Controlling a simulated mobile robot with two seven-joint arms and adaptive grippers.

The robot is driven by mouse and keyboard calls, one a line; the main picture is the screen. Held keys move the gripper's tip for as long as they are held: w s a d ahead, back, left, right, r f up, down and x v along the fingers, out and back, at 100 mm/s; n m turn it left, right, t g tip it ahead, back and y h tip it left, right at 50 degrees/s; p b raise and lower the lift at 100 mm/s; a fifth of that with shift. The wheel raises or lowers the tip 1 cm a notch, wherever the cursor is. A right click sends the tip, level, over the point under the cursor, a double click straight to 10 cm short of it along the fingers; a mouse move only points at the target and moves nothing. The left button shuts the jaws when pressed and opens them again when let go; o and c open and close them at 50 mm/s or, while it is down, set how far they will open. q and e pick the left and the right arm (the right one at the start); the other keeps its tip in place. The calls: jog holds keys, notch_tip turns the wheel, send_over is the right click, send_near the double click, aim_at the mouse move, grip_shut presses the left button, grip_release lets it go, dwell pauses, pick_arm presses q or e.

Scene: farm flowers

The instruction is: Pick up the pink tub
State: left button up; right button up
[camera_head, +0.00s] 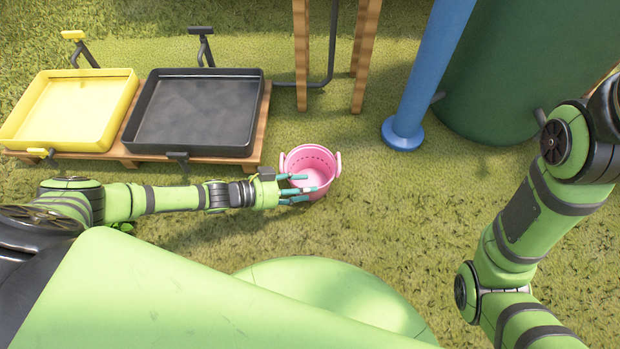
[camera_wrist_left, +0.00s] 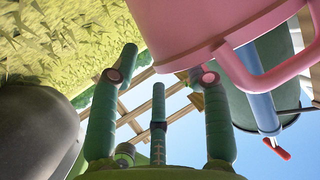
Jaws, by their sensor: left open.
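The pink tub (camera_head: 314,166) stands upright on the grass near the middle of the head view, with a loop handle on its left and right sides. Its inside looks empty. My left gripper (camera_head: 299,189) reaches in from the left, and its open teal fingers overlap the tub's front left side. In the left wrist view, the tub (camera_wrist_left: 190,28) fills the upper right, close to the fingers of my left gripper (camera_wrist_left: 160,82). I cannot tell whether they touch it. My right arm shows at the right of the head view, but its gripper is out of view.
A yellow tray (camera_head: 70,143) and a black tray (camera_head: 190,144) rest on a wooden pallet (camera_head: 264,125) at upper left. Wooden legs (camera_head: 301,60), a blue post (camera_head: 425,80) and a dark green barrel (camera_head: 520,70) stand behind the tub. Grass to its right is clear.

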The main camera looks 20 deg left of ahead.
pick_arm(q)
jog(key=b+x, duration=0.1)
jog(key=x, duration=0.1)
jog(key=b+x, duration=0.2)
jog(key=shift+s+f, duration=0.2)
jog(key=shift+f, duration=0.05)
jog(key=shift+w+d+f, duration=0.1)
jog(key=shift+w+d, duration=0.25)
jog(key=shift+d, duration=0.1)
grip_shut()
